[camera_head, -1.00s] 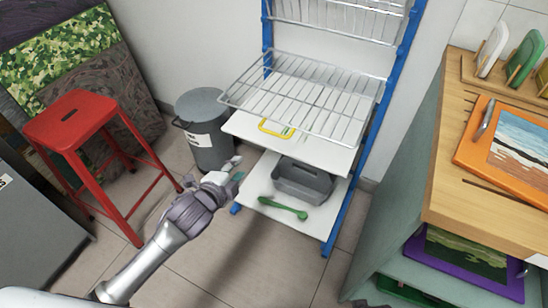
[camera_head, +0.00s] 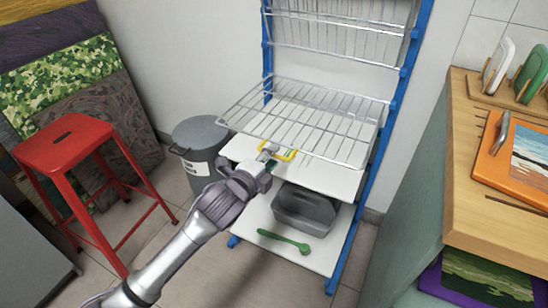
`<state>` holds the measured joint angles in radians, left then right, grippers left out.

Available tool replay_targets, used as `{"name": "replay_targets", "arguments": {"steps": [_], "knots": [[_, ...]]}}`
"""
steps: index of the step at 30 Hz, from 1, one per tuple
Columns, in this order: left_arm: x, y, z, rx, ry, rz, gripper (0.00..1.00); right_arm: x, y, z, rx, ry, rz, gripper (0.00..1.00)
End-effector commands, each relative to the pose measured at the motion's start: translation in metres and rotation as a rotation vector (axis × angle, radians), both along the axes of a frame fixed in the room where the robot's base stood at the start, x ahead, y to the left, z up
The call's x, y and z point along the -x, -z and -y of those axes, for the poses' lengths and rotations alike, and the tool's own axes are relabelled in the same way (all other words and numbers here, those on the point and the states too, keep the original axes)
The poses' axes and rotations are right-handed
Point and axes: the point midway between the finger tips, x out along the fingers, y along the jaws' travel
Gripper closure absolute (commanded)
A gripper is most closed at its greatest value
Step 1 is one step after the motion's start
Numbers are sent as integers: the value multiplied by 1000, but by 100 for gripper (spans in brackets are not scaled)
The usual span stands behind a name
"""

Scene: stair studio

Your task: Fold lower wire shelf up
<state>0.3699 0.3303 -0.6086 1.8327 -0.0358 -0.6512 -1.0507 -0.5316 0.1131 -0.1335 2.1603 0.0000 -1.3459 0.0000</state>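The lower wire shelf (camera_head: 310,122) sticks out flat from a blue-framed rack (camera_head: 381,120), above a white board shelf (camera_head: 325,179). The upper wire shelf (camera_head: 340,35) stands folded up against the rack. My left gripper (camera_head: 268,154) is at the front edge of the lower wire shelf, near its left-middle part, beside a yellow handle-like piece (camera_head: 291,155). The fingers are small and partly hidden by the gripper body, so I cannot tell whether they touch the wire or how far they are open. My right gripper is not in view.
A grey bin (camera_head: 198,140) and a red stool (camera_head: 68,146) stand left of the rack. A grey caddy (camera_head: 305,212) and a green brush-like tool (camera_head: 285,241) lie on the bottom board. A wooden counter (camera_head: 470,170) stands at the right.

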Motion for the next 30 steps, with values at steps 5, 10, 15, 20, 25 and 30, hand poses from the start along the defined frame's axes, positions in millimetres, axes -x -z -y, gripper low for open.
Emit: {"name": "replay_targets", "arguments": {"steps": [5, 10, 15, 20, 25, 30], "knots": [[-15, 4, 6, 1, 0, 0, 64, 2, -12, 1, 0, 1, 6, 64], [-18, 4, 7, 0, 0, 0, 64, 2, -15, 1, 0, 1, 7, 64], [-18, 4, 7, 0, 0, 0, 64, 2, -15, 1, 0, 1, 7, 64], [-18, 4, 7, 0, 0, -1, 91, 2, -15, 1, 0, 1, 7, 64], [-18, 5, 7, 1, 0, -1, 100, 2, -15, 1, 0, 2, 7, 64], [-18, 5, 7, 1, 0, -1, 100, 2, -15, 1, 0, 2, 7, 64]]}}
